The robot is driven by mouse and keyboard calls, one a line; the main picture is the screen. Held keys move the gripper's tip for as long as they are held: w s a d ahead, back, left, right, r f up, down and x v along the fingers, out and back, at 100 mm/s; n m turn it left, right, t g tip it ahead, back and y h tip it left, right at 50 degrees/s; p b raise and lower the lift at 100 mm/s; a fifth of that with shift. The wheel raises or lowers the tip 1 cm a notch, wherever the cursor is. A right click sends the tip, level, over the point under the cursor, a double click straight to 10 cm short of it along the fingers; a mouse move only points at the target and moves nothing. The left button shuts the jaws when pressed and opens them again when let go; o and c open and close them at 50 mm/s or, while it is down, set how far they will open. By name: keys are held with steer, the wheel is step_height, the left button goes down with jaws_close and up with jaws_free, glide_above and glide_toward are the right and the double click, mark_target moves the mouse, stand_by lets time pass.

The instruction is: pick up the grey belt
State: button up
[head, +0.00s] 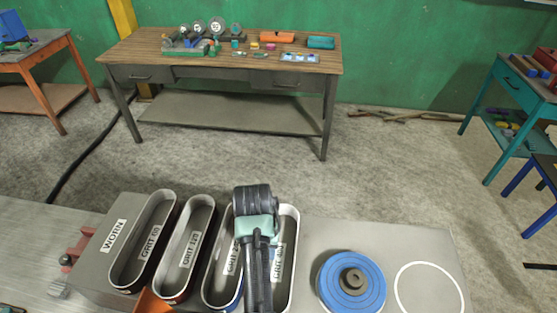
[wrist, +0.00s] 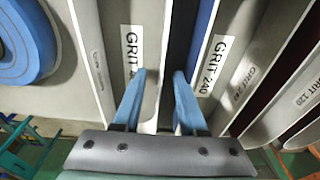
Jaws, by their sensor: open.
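The grey belt (head: 294,218) is the rightmost of a row of upright oval loops on the grey bench in the head view, with a grit label inside it. In the wrist view its long wall (wrist: 181,40) runs away from me, dark on its outer face. My gripper (wrist: 161,74) is open, with its two blue fingers apart at this wall. I cannot tell how deep the fingertips reach or whether they touch it. In the head view my arm covers much of the belt and hides the fingertips.
The blue belt (wrist: 207,25), around the GRIT 240 label, stands close beside the grey one. Two more belts (head: 186,248) stand to the left in the head view. A blue disc (head: 330,297) lies to the right. A workbench (head: 150,52) with tools stands behind.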

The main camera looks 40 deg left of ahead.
jaws_close()
stand_by(1.4)
